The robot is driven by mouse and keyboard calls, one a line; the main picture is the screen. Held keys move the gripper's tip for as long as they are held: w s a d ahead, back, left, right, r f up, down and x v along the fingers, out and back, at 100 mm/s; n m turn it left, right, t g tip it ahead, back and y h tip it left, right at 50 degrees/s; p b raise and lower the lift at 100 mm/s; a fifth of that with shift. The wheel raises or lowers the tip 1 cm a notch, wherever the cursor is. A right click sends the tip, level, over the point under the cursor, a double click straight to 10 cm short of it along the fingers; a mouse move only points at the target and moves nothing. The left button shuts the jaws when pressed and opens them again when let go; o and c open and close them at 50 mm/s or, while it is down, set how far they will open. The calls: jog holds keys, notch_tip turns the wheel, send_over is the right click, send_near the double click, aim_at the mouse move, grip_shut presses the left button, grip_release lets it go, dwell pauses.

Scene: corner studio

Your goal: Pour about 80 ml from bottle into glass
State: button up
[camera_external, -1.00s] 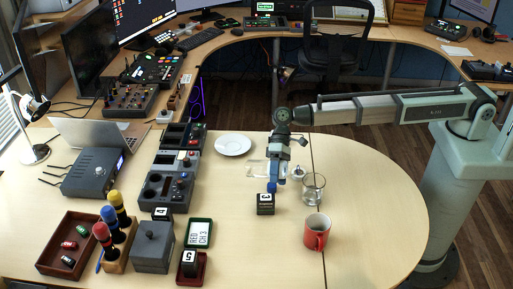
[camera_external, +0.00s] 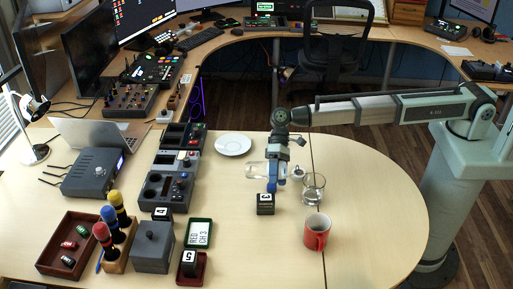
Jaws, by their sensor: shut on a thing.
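The clear bottle (camera_external: 256,170) looks nearly horizontal, with one end pointing left. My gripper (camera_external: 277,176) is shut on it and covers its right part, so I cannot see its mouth. The clear glass (camera_external: 313,188) stands upright on the table, just right of my gripper and apart from it. I cannot make out the liquid level in the glass or the bottle.
A small white object (camera_external: 297,173) is between my gripper and the glass. A black block marked 3 (camera_external: 265,205) stands just in front of my gripper. A red mug (camera_external: 317,233) is nearer the front. A white plate (camera_external: 233,144) lies behind left.

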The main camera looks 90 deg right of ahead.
aim_at(287, 169)
jog(key=shift+w+f, duration=0.1)
jog(key=shift+w, duration=0.05)
jog(key=shift+s+a+r+m+g+y, duration=0.1)
jog(key=shift+s+r+m+g+y, duration=0.25)
jog(key=shift+r+g, duration=0.35)
jog(key=r, duration=0.1)
jog(key=r+m+g, duration=0.1)
jog(key=shift+s+a+r+y, duration=0.15)
jog(key=shift+s+r+y, duration=0.15)
jog(key=shift+s+y, duration=0.1)
jog(key=s+r+g, duration=0.1)
jog(key=r+m+g+y, duration=0.1)
jog(key=shift+s+a+m+g, duration=0.25)
jog(key=shift+s+g, duration=0.05)
jog(key=shift+s, duration=0.05)
jog(key=shift+w+r+m+g+y, duration=0.1)
jog(key=shift+r+m+g+y, duration=0.5)
jog(key=shift+m+g+y, duration=0.3)
jog(key=shift+r+m+g+y, duration=0.25)
jog(key=shift+m+g+y, duration=0.65)
jog(key=shift+m+y, duration=0.25)
jog(key=shift+d, duration=0.1)
